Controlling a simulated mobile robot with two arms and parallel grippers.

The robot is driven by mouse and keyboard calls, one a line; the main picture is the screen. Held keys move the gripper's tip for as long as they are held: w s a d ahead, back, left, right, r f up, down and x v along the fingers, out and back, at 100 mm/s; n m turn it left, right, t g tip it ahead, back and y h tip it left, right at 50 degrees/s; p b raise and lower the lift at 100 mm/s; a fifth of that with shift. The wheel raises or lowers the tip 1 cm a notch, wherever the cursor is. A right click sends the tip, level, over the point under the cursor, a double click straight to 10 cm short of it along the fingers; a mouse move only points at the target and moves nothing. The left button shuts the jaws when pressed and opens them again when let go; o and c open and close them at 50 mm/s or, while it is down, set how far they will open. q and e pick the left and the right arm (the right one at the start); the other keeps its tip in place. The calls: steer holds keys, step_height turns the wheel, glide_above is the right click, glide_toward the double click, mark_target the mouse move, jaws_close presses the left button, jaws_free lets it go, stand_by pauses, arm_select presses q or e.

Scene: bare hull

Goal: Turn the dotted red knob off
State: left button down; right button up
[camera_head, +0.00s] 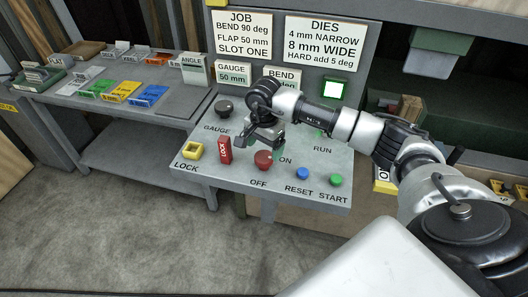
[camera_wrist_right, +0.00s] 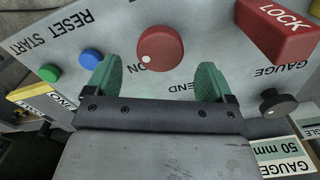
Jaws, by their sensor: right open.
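The round red knob (camera_head: 263,160) stands on the sloped grey control panel between the labels OFF and ON. In the right wrist view the knob (camera_wrist_right: 161,47) shows a white dot on its rim, on the side facing the ON label. My right gripper (camera_head: 262,148) is above the panel, just behind the knob. In the right wrist view my right gripper (camera_wrist_right: 158,78) has its green fingers wide apart with nothing between them; the knob appears just beyond the fingertips, roughly centred. My left gripper is out of view.
The panel also carries a red LOCK block (camera_head: 225,150), a yellow square piece (camera_head: 192,150), a black GAUGE knob (camera_head: 224,108), a blue RESET button (camera_head: 302,174) and a green START button (camera_head: 336,180). A bench (camera_head: 110,105) with coloured trays stands left.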

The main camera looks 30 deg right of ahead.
mark_target(264, 156)
steer(key=shift+f+p, duration=0.55)
steer(key=shift+f, duration=1.7)
steer(key=shift+c, duration=0.4)
